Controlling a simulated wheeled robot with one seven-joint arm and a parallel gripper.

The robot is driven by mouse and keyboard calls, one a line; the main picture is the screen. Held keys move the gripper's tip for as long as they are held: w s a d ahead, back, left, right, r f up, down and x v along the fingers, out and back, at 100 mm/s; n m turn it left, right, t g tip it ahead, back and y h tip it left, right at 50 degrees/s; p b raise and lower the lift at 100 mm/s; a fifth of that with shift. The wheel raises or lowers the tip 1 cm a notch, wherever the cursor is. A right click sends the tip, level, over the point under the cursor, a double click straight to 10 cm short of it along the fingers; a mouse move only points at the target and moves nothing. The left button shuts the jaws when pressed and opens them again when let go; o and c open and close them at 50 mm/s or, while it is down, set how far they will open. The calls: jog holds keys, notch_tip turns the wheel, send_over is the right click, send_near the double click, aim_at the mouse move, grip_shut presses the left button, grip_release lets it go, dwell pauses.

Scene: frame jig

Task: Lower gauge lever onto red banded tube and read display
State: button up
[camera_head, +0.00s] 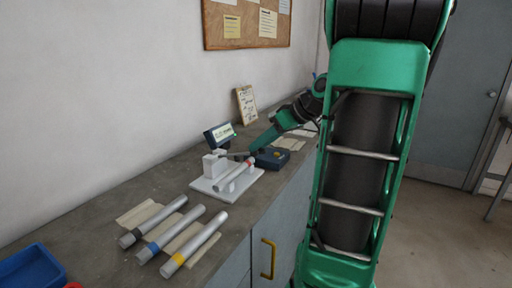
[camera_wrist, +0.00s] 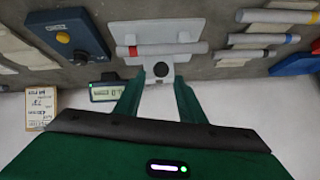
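The red banded tube (camera_head: 234,175) lies across the white gauge stand, and its red band shows at one end. It also shows in the wrist view (camera_wrist: 175,49). The stand's white base (camera_head: 250,187) rests on the bench. A dark round knob (camera_wrist: 161,69) sits on a white part beside the tube; I cannot tell the lever's exact angle. The display (camera_head: 220,134) stands behind and is lit, but its digits are too small to read; it shows in the wrist view (camera_wrist: 118,91). My gripper (camera_wrist: 159,84) is open, its fingers apart around the knob's sides.
Blue-banded (camera_head: 168,235), yellow-banded (camera_head: 194,243) and dark-banded (camera_head: 153,221) tubes lie on pads at the front of the bench. A blue box with a knob (camera_wrist: 68,33) stands beside the gauge. A blue tray (camera_head: 30,268) is at the near left. The wall is behind.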

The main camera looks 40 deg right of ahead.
jog(key=shift+w+d+r, duration=0.1)
jog(key=shift+r, duration=0.15)
jog(key=c, duration=0.8)
jog(key=r+g, duration=0.1)
jog(key=r, duration=0.2)
jog(key=w+d+r+g, duration=0.1)
jog(key=r, duration=0.2)
jog(key=w+r+m+g, duration=0.1)
jog(key=r, duration=0.3)
jog(key=shift+w+d+h, duration=0.1)
jog(key=shift+d+h, duration=0.2)
jog(key=shift+d, duration=0.05)
grip_shut()
jog(key=shift+w+a+f, duration=0.15)
jog(key=shift+a+f, duration=0.2)
jog(key=shift+f, duration=1.35)
jog(key=shift+w+a+f, duration=0.2)
jog(key=shift+a+f, duration=0.2)
jog(key=shift+f, duration=1.35)
jog(key=shift+w+a+f, duration=0.15)
jog(key=shift+a+f, duration=0.2)
jog(key=shift+f, duration=1.35)
jog(key=shift+d, duration=0.1)
